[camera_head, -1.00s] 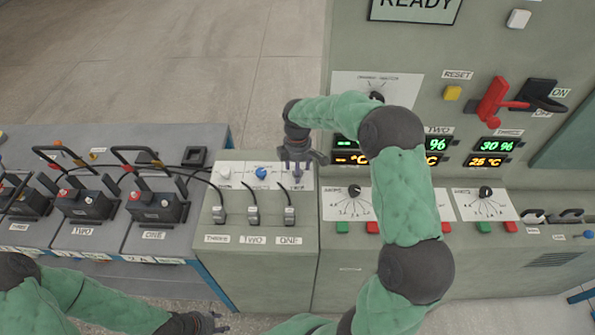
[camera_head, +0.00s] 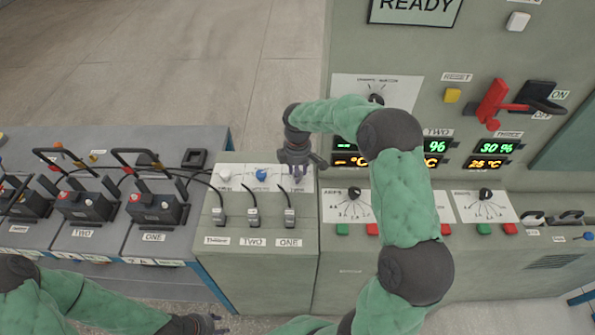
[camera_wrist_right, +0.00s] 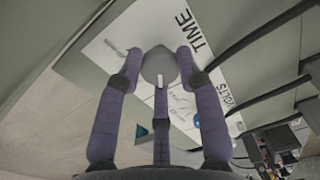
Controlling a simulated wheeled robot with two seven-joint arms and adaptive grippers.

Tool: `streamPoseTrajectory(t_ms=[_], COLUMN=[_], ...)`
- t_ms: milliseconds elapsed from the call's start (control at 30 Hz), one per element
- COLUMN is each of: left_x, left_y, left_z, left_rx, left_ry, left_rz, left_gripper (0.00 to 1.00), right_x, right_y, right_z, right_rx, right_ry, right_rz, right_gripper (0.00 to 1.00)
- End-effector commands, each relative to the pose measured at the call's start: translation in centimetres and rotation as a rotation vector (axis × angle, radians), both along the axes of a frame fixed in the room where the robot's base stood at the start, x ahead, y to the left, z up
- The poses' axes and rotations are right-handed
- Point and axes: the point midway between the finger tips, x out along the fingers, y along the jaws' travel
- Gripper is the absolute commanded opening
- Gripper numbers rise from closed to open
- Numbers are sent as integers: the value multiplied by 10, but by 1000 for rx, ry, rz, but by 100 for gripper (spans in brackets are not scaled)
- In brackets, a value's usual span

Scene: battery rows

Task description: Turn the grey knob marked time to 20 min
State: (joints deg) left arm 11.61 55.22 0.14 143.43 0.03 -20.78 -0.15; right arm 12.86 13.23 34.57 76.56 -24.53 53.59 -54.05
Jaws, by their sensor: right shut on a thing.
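The grey knob (camera_wrist_right: 158,66) shows in the right wrist view on a white panel marked TIME (camera_wrist_right: 187,30). A short white mark is on its side facing the camera. My right gripper (camera_head: 298,173) has its three fingers closed around it, which also show in the right wrist view (camera_wrist_right: 160,73). In the head view the gripper hides the knob. The scale figures on the panel are too blurred and covered to read. My left gripper (camera_head: 212,325) is low at the bottom edge of the head view, away from the panel; its fingers are too small to judge.
A blue knob (camera_head: 261,174) and a white knob (camera_head: 224,175) sit left of my right gripper. Several cable plugs (camera_head: 252,218) stand in front of them. The large cabinet (camera_head: 470,50) with displays and a red lever (camera_head: 495,103) rises on the right.

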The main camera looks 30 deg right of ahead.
Motion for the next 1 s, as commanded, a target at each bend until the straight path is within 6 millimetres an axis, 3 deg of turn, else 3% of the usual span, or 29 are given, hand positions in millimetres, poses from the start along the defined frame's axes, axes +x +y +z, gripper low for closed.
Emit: streamPoseTrajectory(t_ms=[267, 1000], left_x=[0, 0], left_y=[0, 0], left_z=[9, 24], left_rx=[0, 0], left_ry=[0, 0], left_rz=[0, 0], left_gripper=[40, 40], right_x=[-1, 0], right_y=[0, 0], right_z=[1, 0], right_rx=[0, 0], right_ry=[3, 1], right_rz=[-182, -883], right_gripper=[4, 4])
